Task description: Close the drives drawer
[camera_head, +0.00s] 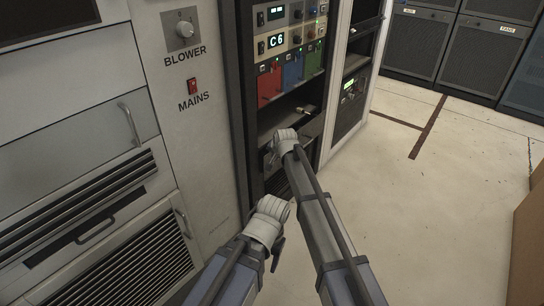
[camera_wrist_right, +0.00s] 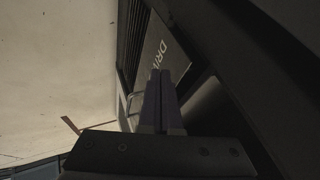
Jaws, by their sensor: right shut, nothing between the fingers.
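The drives drawer (camera_wrist_right: 174,58) shows in the right wrist view as a dark front with the white letters "DRIV"; the rest of the word is hidden. A pale metal handle (camera_wrist_right: 131,105) is beside the fingers. My right gripper (camera_wrist_right: 160,74) is shut and empty, with its fingertips at or very near this front; I cannot tell if they touch. In the head view my right arm reaches to the lower part of the dark rack, and its wrist hides much of the drawer there. How far the drawer stands out is unclear. My left gripper (camera_head: 277,254) hangs low, clear of the rack, its jaws unclear.
The dark rack holds coloured modules (camera_head: 293,70) and a "C6" display (camera_head: 276,41) above the drawer. The white cabinet with the BLOWER knob (camera_head: 184,29) and MAINS switch (camera_head: 192,87) stands left. The pale floor (camera_head: 430,220) to the right is free. A brown box (camera_head: 529,245) stands far right.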

